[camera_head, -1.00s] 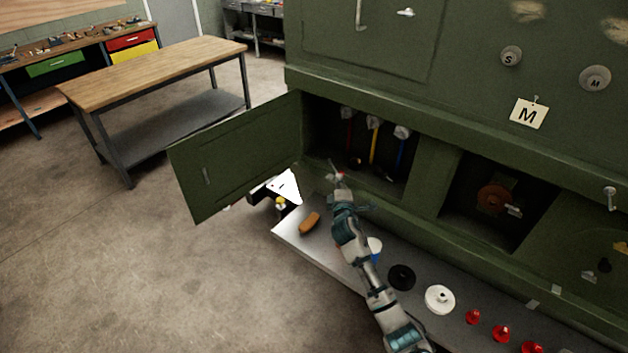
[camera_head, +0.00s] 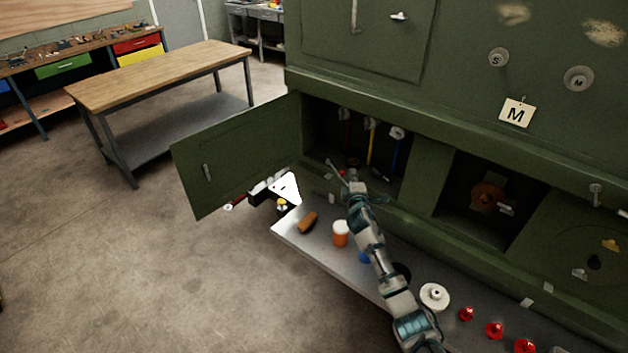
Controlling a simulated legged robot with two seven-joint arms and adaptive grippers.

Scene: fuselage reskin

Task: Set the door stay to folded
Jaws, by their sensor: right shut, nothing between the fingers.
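The green door (camera_head: 235,155) of the lower left compartment stands swung open to the left. A thin grey rod (camera_head: 335,169), which looks like the door stay, slants at the compartment's lower front edge with a small red spot beside it. I cannot tell whether it is fastened to the door. My right gripper (camera_head: 353,172) is shut and empty at the compartment opening, just right of the rod. I cannot tell whether they touch. The gripper and forearm hide part of the sill behind them. My left gripper is not in view.
Red, yellow and blue hoses (camera_head: 371,145) hang inside the compartment. On the grey shelf (camera_head: 300,240) below lie an orange-brown handle (camera_head: 308,222), an orange jar (camera_head: 341,236), a white disc (camera_head: 434,296) and red knobs (camera_head: 495,330). A wooden workbench (camera_head: 160,75) stands back left.

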